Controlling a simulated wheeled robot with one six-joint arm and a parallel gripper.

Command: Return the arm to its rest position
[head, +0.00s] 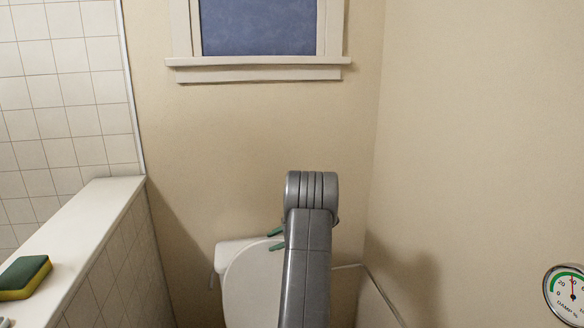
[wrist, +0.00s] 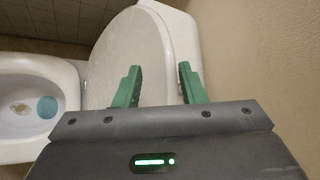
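My arm stands up in the middle of the head view, in front of the toilet. My gripper (head: 275,239) is mostly hidden behind the arm there, with only parts of its green fingers showing at the left side. In the wrist view my gripper (wrist: 160,69) is open, its two green fingers well apart with nothing held between them. The raised white toilet lid (wrist: 128,48) shows behind and beside the fingers; I cannot tell how near they are to it. The lid also shows in the head view (head: 252,290).
The open toilet bowl (wrist: 14,82) is at the left in the wrist view. A tiled half wall (head: 105,205) runs along the left, with a green and yellow sponge (head: 24,277) on its ledge. A round damp gauge (head: 567,294) is at lower right. The wall below the window (head: 258,28) is bare.

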